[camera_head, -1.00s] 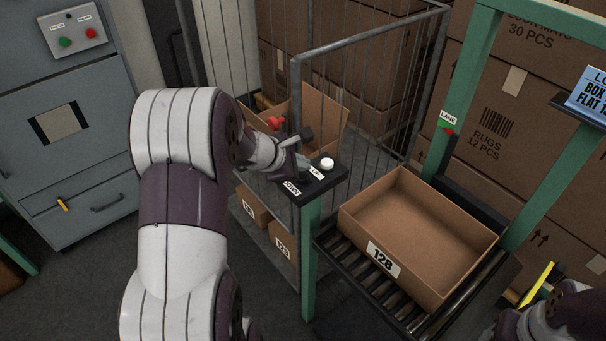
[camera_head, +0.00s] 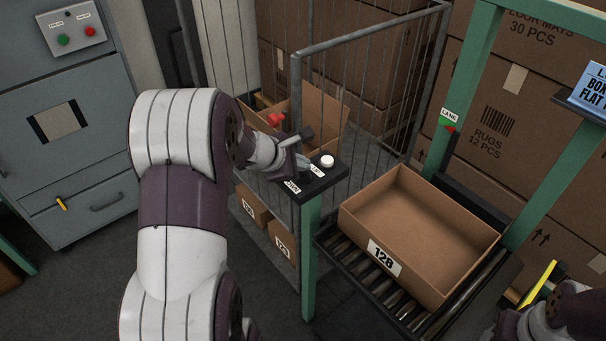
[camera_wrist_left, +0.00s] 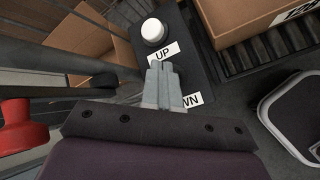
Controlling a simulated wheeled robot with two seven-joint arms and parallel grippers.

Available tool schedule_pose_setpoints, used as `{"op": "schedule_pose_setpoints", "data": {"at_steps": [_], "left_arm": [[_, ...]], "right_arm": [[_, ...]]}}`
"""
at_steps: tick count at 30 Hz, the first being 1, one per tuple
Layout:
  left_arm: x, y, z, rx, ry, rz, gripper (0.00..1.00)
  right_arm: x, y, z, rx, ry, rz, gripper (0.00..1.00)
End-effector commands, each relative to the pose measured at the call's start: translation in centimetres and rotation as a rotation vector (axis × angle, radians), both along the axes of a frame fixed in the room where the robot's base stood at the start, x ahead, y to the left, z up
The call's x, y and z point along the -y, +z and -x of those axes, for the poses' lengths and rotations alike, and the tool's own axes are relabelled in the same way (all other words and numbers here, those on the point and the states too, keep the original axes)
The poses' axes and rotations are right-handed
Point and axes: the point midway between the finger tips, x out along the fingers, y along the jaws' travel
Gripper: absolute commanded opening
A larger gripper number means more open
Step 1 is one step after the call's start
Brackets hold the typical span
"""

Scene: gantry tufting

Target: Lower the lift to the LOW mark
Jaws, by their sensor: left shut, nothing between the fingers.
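The control box (camera_head: 328,180) stands on a green post, with a white button (camera_head: 327,161) beside its UP label. The UP label (camera_wrist_left: 163,54) and part of the DOWN label (camera_wrist_left: 191,99) show in the left wrist view. My left gripper (camera_head: 307,169) is shut and empty, over the box at the DOWN end. In the wrist view its fingertips (camera_wrist_left: 160,64) cover the space between the labels; any DOWN button is hidden, and contact cannot be told. The roller lift (camera_head: 376,291) carries an open carton (camera_head: 425,230) marked 128. A red pointer (camera_head: 450,129) sits just below the LANE label (camera_head: 450,116). No LOW mark is readable.
A wire cage (camera_head: 365,110) with cartons stands behind the control box. A red knob-like part (camera_head: 276,119) shows near my left wrist. A grey cabinet (camera_head: 62,120) stands at left. My right arm (camera_head: 560,318) shows at lower right.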

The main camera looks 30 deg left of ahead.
Motion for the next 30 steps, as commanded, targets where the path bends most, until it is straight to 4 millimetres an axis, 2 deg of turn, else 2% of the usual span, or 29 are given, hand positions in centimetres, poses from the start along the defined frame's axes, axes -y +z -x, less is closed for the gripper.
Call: {"op": "schedule_pose_setpoints", "data": {"at_steps": [30], "left_arm": [[0.00, -0.77, 0.00, 0.000, -0.001, -0.001, 0.00]], "right_arm": [[0.00, -0.88, 0.00, 0.000, 0.000, 0.000, 0.56]]}}
